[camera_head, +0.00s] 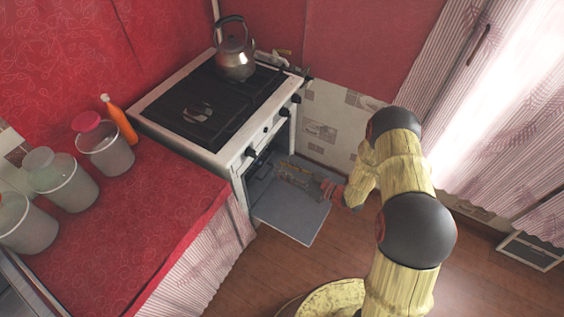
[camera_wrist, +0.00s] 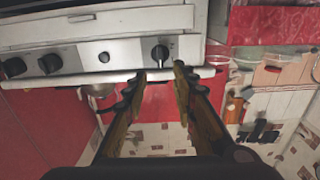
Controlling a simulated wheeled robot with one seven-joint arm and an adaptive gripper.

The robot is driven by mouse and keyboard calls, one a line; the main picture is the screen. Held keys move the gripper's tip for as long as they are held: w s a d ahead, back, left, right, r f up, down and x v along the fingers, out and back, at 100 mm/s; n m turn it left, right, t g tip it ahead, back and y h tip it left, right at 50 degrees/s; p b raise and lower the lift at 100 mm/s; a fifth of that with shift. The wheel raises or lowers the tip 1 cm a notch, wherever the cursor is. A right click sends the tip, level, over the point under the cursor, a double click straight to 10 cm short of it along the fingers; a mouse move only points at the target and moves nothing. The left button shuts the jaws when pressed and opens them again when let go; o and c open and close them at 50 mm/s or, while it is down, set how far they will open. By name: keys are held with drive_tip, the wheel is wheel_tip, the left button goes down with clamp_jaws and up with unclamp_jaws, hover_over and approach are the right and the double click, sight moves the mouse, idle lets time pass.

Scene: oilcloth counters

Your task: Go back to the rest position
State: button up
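My gripper (camera_head: 303,178) is at the end of my yellow arm in the head view, over the lowered oven door of the white stove (camera_head: 228,153). In the wrist view its two fingers (camera_wrist: 157,78) are apart, with nothing between them. Beyond the fingertips is the stove's front panel (camera_wrist: 85,60) with several dark knobs and a pale handle bar below them. From these views I cannot tell whether the fingers touch the stove.
The open oven door (camera_head: 290,212) juts out below my gripper. A metal kettle (camera_head: 236,62) stands on the stove. An orange bottle (camera_head: 120,120) and several lidded canisters (camera_head: 104,148) stand on the red counter (camera_head: 130,215). The wooden floor (camera_head: 490,275) at the right is largely clear.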

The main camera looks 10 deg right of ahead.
drive_tip(key=shift+f, duration=0.1)
drive_tip(key=s+d+f+m+g+h, duration=0.1)
drive_tip(key=d+f+h, duration=0.25)
drive_tip(key=f, duration=0.35)
drive_tip(key=s+d+f+m+g+h, duration=0.1)
drive_tip(key=d+f+g+h, duration=0.2)
drive_tip(key=f, duration=0.4)
drive_tip(key=s+d+r+m+g+h, duration=0.2)
drive_tip(key=s+d+r+h, duration=0.15)
drive_tip(key=d, duration=0.35)
drive_tip(key=s+d+r+m+g+h, duration=0.1)
drive_tip(key=s+d+r+m+h, duration=0.1)
drive_tip(key=d+r+h, duration=0.4)
drive_tip(key=s+a+r+m, duration=0.1)
drive_tip(key=s+a+r, duration=0.2)
drive_tip(key=s+r, duration=0.4)
drive_tip(key=s+a+r+m+t+y, duration=0.1)
drive_tip(key=s+a+r, duration=0.2)
drive_tip(key=s+r, duration=0.5)
drive_tip(key=s+a+r+m, duration=0.2)
drive_tip(key=s+r, duration=0.6)
drive_tip(key=r, duration=1.6)
drive_tip(key=shift+a+r+t+y, duration=0.3)
drive_tip(key=shift+a+y, duration=0.1)
drive_tip(key=shift+a, duration=0.3)
